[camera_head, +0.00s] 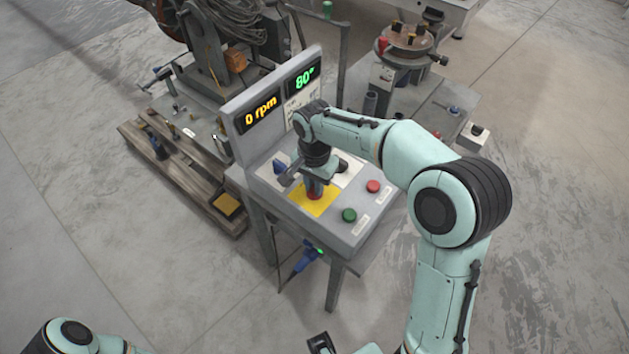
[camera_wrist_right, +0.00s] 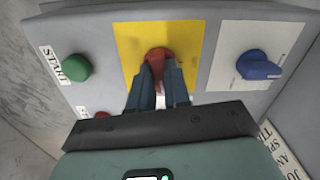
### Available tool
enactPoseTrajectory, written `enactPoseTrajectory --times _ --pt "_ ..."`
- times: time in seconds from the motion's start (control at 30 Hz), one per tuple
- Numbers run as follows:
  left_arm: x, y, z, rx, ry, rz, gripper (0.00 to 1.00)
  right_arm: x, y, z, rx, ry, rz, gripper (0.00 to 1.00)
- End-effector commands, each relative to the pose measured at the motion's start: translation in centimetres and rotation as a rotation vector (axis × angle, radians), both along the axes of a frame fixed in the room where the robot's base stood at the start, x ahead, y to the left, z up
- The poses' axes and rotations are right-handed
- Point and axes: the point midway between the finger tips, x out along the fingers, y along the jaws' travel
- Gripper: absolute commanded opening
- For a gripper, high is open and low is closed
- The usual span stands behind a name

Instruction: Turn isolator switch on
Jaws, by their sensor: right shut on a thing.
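The isolator switch is a red knob on a yellow plate on the grey control panel; it shows in the head view (camera_head: 315,196) and in the right wrist view (camera_wrist_right: 159,54). My right gripper (camera_head: 314,190) reaches down over it. In the right wrist view its two dark blue fingers (camera_wrist_right: 162,72) are shut on the red knob, hiding part of it. In the head view the gripper and wrist cover much of the switch. A dark part at the bottom edge may belong to my left gripper (camera_head: 320,343); its fingers are not clear.
A blue knob (camera_wrist_right: 259,67) on a white plate is beside the yellow plate. A green START button (camera_head: 349,215) and a red button (camera_head: 373,186) are close on the other side. The display (camera_head: 275,100) behind reads 0 rpm and 80°. A blue tool (camera_head: 303,258) hangs below the panel.

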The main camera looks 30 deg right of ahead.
Motion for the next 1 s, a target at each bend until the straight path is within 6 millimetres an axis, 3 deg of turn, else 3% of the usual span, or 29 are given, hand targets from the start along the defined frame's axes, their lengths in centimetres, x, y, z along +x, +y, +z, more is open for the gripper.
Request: enactPoseTrajectory --times 0.4,0.9,0.93,1.0 --pt "0.15 0.0 0.36 0.0 -0.002 0.0 0.43 0.08 -0.03 0.09 0.0 -0.004 -0.158 0.0" --pt "0.15 0.0 0.36 0.0 -0.002 0.0 0.43 0.08 -0.06 0.08 0.0 -0.004 -0.174 0.0" --pt "0.15 0.0 0.36 0.0 -0.002 0.0 0.43 0.08 -0.06 0.08 0.0 -0.004 -0.174 0.27" --pt "0.15 0.0 0.36 0.0 -0.002 0.0 0.43 0.07 -0.05 0.07 0.0 -0.004 -0.173 0.43"
